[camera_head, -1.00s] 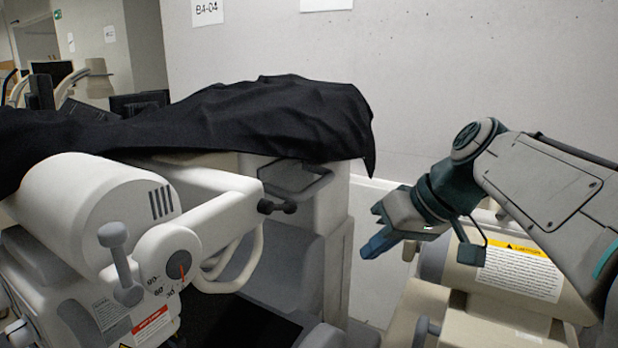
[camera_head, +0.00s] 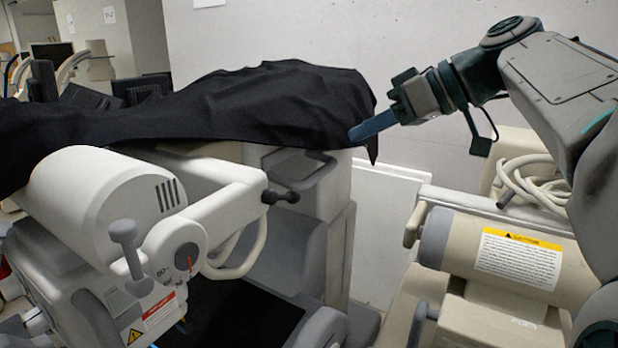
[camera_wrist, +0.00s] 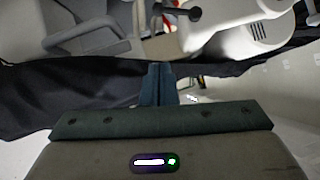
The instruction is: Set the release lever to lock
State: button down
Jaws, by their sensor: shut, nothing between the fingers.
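A white machine (camera_head: 95,200) with a round dial (camera_head: 188,258) stands at the left in the head view. A grey T-shaped lever (camera_head: 130,258) sticks out beside the dial. A black-knobbed handle (camera_head: 280,197) projects from the end of the machine's white arm and also shows at the top of the wrist view (camera_wrist: 183,14). Neither is labelled as the release lever where I can read it. My gripper (camera_head: 355,132) is shut and empty, right of and above the black-knobbed handle, apart from both. Its blue fingers (camera_wrist: 156,84) overlap the black cover in the picture.
A black cloth (camera_head: 230,110) drapes over the cart behind the machine. A beige cylinder unit (camera_head: 455,245) with a caution label and a coiled hose (camera_head: 530,180) stand at the right. The wall space between them is open.

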aim_at(283, 197)
jog(key=s+d+f+p+x, duration=0.1)
jog(key=f+p+x, duration=0.1)
jog(key=x, duration=1)
jog(key=shift+f, duration=0.35)
